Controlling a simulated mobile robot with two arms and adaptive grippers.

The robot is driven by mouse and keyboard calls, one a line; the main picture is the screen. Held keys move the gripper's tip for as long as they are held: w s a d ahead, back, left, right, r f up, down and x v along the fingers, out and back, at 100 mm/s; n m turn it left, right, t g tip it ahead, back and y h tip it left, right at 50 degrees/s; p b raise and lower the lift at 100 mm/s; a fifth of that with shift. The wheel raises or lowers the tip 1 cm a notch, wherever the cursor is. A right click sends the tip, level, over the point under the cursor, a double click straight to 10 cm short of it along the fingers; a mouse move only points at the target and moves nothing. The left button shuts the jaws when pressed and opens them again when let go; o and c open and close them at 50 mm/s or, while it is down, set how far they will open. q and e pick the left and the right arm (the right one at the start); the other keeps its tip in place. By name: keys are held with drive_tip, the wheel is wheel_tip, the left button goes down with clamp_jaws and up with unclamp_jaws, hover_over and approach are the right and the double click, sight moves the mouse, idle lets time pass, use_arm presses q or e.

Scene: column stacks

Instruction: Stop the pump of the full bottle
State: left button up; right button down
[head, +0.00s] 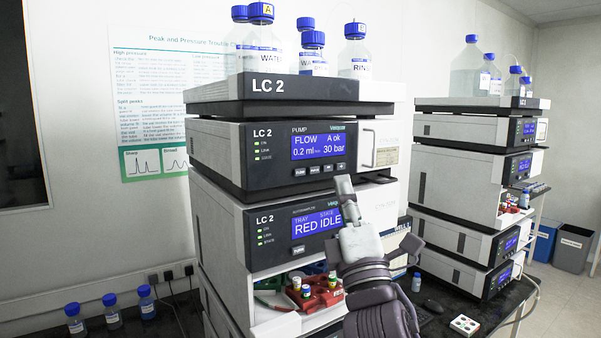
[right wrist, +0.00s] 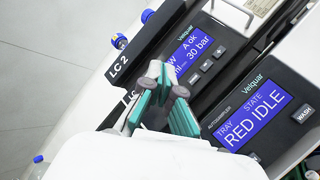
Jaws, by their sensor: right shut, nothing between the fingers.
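The LC 2 pump module (head: 270,165) sits high in the near stack. Its blue display (head: 321,146) reads FLOW, A ok, 0.2 ml, 30 bar. A row of small dark buttons (head: 327,170) lies under the display. In the right wrist view the pump display (right wrist: 192,50) is partly covered by my fingers. Bottle A (head: 260,45), labelled WATER, stands with other blue-capped bottles in the tray on top; I cannot tell their levels. My right gripper (head: 344,188) is shut and empty, its tips just below the buttons in the head view. It also shows in the right wrist view (right wrist: 165,82). My left gripper is out of view.
Below the pump, the autosampler display (head: 317,223) reads RED IDLE, over an open bay with a red vial tray (head: 315,292). A second stack (head: 470,165) with bottles stands at right. Small bottles (head: 110,312) stand at lower left. A grey wall lies left.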

sight(300, 172)
drive_tip(key=shift+w+a+b, duration=0.7)
drive_tip(key=shift+w+a, duration=0.05)
drive_tip(key=shift+w, duration=0.55)
drive_tip(key=shift+w+a+b, duration=0.65)
drive_tip(key=shift+w+a, duration=0.05)
drive_tip(key=shift+w, duration=0.55)
drive_tip(key=shift+w+a+b, duration=0.7)
drive_tip(key=shift+w+a, duration=0.05)
drive_tip(key=shift+w, duration=0.55)
drive_tip(key=shift+w+a+f, duration=0.1)
drive_tip(key=shift+w, duration=0.05)
drive_tip(key=shift+w+a, duration=0.15)
drive_tip(key=shift+w, duration=0.1)
